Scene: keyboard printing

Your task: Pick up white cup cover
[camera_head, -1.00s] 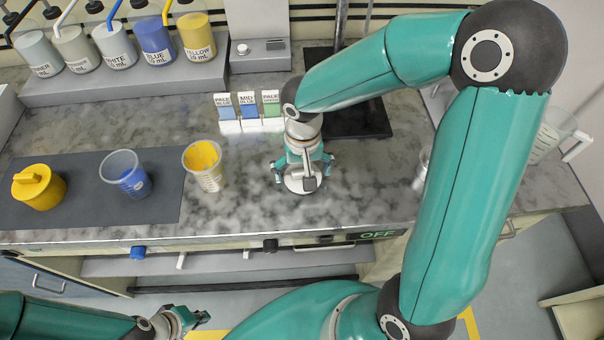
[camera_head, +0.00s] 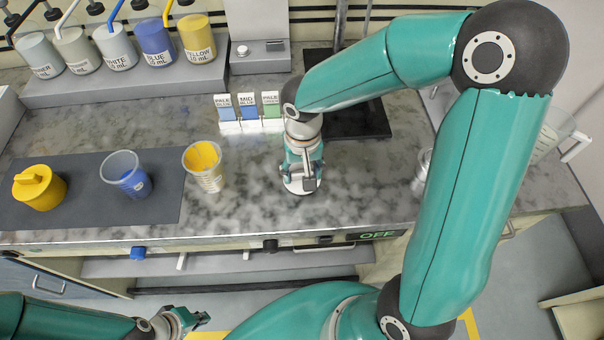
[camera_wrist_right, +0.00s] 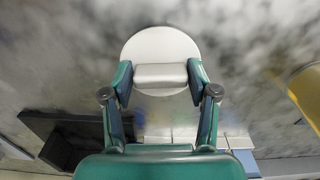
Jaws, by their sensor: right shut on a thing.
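The white cup cover (camera_head: 297,188) lies on the marble counter under my right gripper (camera_head: 302,178). In the right wrist view the cover (camera_wrist_right: 160,38) is a white disc with a raised bar handle. The right gripper's two fingers (camera_wrist_right: 160,78) are shut on the two ends of that handle. The cover looks to be at counter height; I cannot tell of any gap below it. My left gripper (camera_head: 192,320) is low at the bottom left, in front of the counter and away from the cover. Its opening is unclear.
A yellow-filled cup (camera_head: 204,168) stands left of my right gripper. A blue-filled cup (camera_head: 128,178) and a yellow lidded container (camera_head: 39,188) stand on a dark mat (camera_head: 80,212). Colour cards (camera_head: 248,112) and a dark stand base (camera_head: 358,122) are behind.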

